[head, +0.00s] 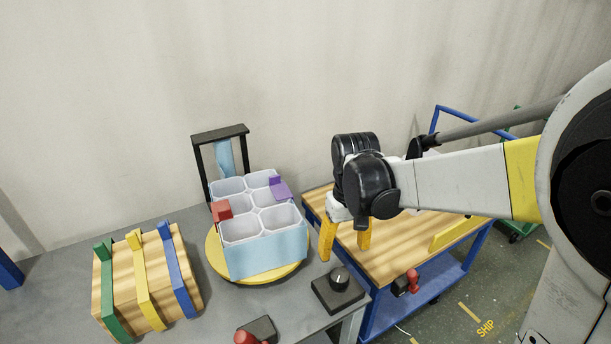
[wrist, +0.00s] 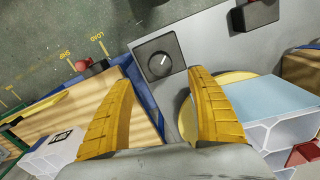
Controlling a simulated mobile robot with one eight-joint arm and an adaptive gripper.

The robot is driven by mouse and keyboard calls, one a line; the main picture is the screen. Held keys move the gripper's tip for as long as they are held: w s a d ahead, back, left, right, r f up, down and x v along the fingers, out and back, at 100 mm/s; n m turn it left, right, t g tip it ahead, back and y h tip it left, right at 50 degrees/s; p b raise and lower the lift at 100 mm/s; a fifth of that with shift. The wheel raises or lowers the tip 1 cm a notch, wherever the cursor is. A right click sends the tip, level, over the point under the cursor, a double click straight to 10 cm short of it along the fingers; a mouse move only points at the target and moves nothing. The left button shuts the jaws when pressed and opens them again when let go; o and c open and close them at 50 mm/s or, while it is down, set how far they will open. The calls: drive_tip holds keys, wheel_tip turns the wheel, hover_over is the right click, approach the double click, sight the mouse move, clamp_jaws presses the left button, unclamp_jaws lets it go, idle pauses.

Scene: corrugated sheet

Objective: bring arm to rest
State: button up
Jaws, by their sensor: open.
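My gripper (head: 347,238) has two yellow fingers and hangs from my raised arm, to the right of the sectioned container. In the wrist view my gripper (wrist: 162,90) is open, with the fingers well apart and nothing between them. A knob on a dark square plate (wrist: 158,58) shows beyond the fingertips. In the head view the knob plate (head: 339,289) sits at the grey table's right edge, below my gripper.
A light blue container with white compartments (head: 268,256) stands on a yellow round base (head: 222,264). A wooden crate with coloured straps (head: 120,285) is at left. A wood-topped blue cart (head: 385,262) stands right of the grey table (head: 200,322). Red-handled devices (head: 412,280) are near.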

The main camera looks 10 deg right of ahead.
drive_tip(key=s+r+m+t, duration=0.1)
drive_tip(key=s+r+t, duration=0.6)
drive_tip(key=s, duration=0.5)
drive_tip(key=shift+r, duration=0.3)
